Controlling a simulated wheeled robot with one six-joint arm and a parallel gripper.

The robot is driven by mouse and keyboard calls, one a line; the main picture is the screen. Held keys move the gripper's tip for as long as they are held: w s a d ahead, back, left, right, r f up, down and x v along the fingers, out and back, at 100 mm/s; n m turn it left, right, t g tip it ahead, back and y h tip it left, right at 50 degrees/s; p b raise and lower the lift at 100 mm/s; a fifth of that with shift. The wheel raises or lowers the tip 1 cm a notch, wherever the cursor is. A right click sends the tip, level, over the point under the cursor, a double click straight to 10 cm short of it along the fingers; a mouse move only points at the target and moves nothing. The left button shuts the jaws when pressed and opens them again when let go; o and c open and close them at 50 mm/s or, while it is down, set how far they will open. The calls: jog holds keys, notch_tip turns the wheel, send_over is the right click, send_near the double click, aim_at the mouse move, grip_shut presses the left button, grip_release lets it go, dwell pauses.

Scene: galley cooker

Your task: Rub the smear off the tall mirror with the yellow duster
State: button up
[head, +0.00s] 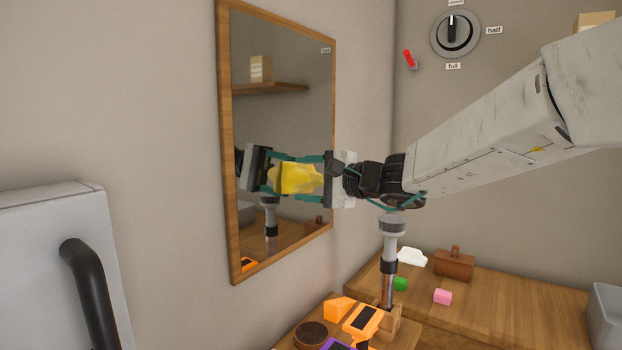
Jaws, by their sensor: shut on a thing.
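The tall mirror (283,45) hangs on the left wall in a wooden frame and carries a small label at its upper right. My gripper (311,177) is in front of its lower half, shut on the yellow duster (312,179). The duster is at or very near the glass; its reflection runs into it, so I cannot tell whether it touches. The reflected gripper shows to its left. I cannot make out a smear; the duster and gripper hide part of the glass.
A white cabinet (50,260) with a black handle (88,290) juts out at the left. A dial (455,34) is on the back wall.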

jog(key=shift+w+d, duration=0.65)
jog(key=shift+w, duration=0.35)
jog(key=shift+s+a, duration=0.8)
jog(key=shift+s, duration=0.15)
jog(key=shift+w+d, duration=0.8)
jog(key=shift+w, duration=0.15)
jog(key=shift+s+a, duration=0.4)
jog(key=shift+s, duration=0.05)
jog(key=shift+s+d, duration=0.1)
jog(key=shift+f+v, duration=0.15)
jog(key=shift+v, duration=1.5)
jog(key=shift+f+v, duration=0.2)
jog(key=shift+v, duration=1.5)
